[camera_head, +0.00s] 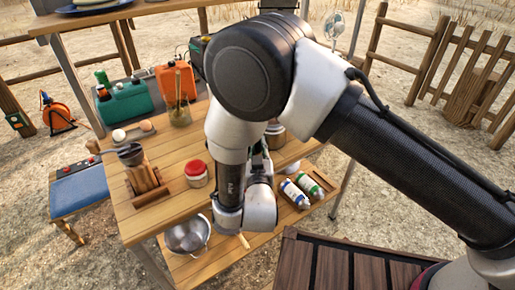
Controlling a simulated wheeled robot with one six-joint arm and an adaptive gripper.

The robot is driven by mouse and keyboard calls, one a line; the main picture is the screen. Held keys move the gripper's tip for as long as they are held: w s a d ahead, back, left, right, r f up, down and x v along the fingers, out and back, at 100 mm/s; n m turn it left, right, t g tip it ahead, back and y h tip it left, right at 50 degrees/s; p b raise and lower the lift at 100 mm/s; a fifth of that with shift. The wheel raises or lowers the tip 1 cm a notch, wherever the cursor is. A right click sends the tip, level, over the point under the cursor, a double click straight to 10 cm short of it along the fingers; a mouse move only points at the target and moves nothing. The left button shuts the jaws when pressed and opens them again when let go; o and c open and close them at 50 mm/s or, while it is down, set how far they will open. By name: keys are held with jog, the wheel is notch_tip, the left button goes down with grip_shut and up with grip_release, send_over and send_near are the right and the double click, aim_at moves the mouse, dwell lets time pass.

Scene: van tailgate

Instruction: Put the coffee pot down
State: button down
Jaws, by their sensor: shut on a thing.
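My gripper (261,160) is mostly hidden behind my wrist and forearm, low over the right part of the wooden table; only a dark part of it shows. Just beyond it is a metal pot (276,135), which I take for the coffee pot. My arm covers its left side. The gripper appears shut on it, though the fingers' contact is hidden. I cannot tell whether the pot's base touches the tabletop (160,217).
A red-lidded jar (196,173), a wooden stand with a dark metal vessel (131,155) and a glass jar of utensils (179,112) stand left of my arm.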

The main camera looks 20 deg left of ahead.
jog(key=shift+f, duration=0.15)
jog(key=c, duration=1.4)
grip_release()
jog(key=shift+o, duration=0.2)
